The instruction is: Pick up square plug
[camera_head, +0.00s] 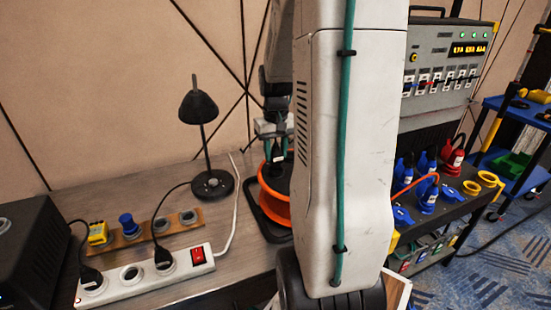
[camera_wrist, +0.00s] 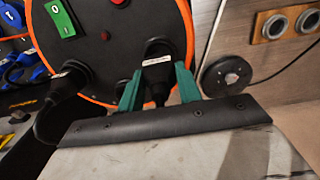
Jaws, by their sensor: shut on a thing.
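My gripper (camera_wrist: 159,72) has its two green fingers on either side of a black plug (camera_wrist: 158,55) with a white label, too blurred to read. The plug is at the black face of an orange-rimmed cable reel (camera_wrist: 100,50); I cannot tell whether it is still seated in it. In the head view my gripper (camera_head: 275,150) points down over the orange reel (camera_head: 272,207), which is partly hidden by my arm. A second black plug (camera_wrist: 68,82) with a label sits in the reel to the left. A yellow, square-looking plug (camera_head: 98,233) stands on a wooden socket board.
A white power strip (camera_head: 145,277) with black plugs and a red switch lies on the bench in front of the socket board (camera_head: 165,224). A black desk lamp (camera_head: 212,183) stands behind. Blue and red connectors (camera_head: 428,190) stand on a cart at the right.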

